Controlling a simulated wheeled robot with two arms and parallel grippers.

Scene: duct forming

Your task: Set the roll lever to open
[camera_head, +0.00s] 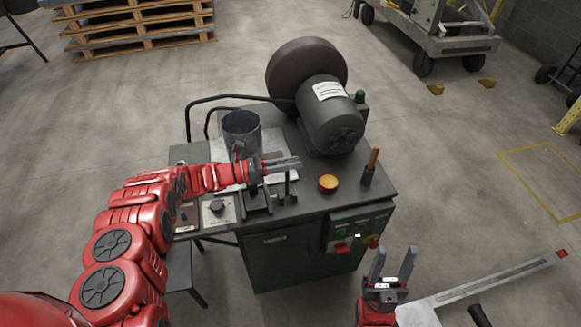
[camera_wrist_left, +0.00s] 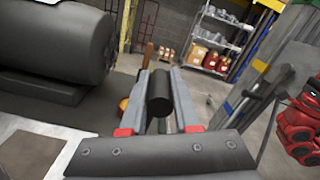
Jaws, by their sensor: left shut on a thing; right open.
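My left gripper (camera_head: 291,163) reaches over the green machine cabinet (camera_head: 300,245) from the left. In the left wrist view its fingers (camera_wrist_left: 166,76) are shut on a black cylindrical handle (camera_wrist_left: 159,92), which I take to be the roll lever's grip.
A grey motor (camera_head: 330,118) with a large dark wheel (camera_head: 300,70) stands at the back of the cabinet top. A metal cylinder (camera_head: 241,128) stands at the back left. An orange-filled cup (camera_head: 328,183) and a wooden-handled tool (camera_head: 371,163) are at the right.

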